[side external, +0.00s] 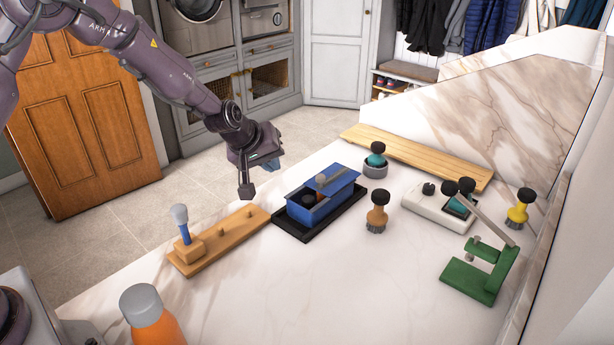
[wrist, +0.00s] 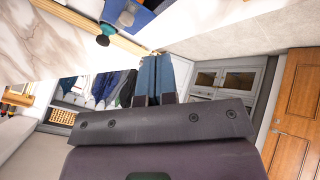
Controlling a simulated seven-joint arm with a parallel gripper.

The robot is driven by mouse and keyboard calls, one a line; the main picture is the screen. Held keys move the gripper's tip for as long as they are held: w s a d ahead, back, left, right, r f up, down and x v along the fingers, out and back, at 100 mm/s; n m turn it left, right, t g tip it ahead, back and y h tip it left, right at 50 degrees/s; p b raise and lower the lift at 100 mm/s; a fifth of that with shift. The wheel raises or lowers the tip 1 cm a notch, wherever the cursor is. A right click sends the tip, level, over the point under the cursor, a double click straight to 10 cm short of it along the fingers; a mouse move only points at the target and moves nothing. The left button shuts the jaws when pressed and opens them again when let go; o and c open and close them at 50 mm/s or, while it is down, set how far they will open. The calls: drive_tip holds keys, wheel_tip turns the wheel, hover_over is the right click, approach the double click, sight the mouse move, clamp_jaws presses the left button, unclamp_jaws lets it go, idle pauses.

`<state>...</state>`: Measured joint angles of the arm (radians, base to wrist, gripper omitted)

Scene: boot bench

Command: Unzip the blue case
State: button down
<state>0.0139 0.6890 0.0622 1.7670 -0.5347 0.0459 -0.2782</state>
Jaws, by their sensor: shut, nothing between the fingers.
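The blue case (side external: 338,190) sits on a black tray (side external: 291,233) near the middle of the counter in the side view. A grey round piece shows on its top, and a dark gap with something dark and brownish shows on its near side. I cannot make out a zip pull. A part of the blue case (wrist: 141,20) also shows at the top edge of the wrist view. My gripper (side external: 246,190) is shut and empty, in the air to the left of the case and apart from it. Its fingers (wrist: 155,78) show together in the wrist view.
A wooden block with pegs and a grey-topped handle (side external: 217,240) lies left of the case. Brushes (side external: 377,217), a white device (side external: 437,208) and a green stand (side external: 481,270) stand right. An orange bottle (side external: 150,318) is in front. The counter's front middle is clear.

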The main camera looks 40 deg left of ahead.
approach(315, 185)
drive_tip(key=a+f, duration=0.2)
drive_tip(key=f, duration=0.1)
drive_tip(key=shift+s+a+f, duration=0.1)
drive_tip(key=shift+s+a, duration=0.2)
drive_tip(key=shift+s, duration=0.1)
drive_tip(key=w, duration=0.1)
drive_tip(key=w+d, duration=0.1)
drive_tip(key=shift+w+d+f, duration=0.3)
drive_tip(key=shift+w+f, duration=0.1)
drive_tip(key=shift+w+d, duration=0.4)
drive_tip(key=shift+w, duration=0.15)
drive_tip(key=shift+w+a, duration=0.1)
drive_tip(key=shift+w, duration=2.05)
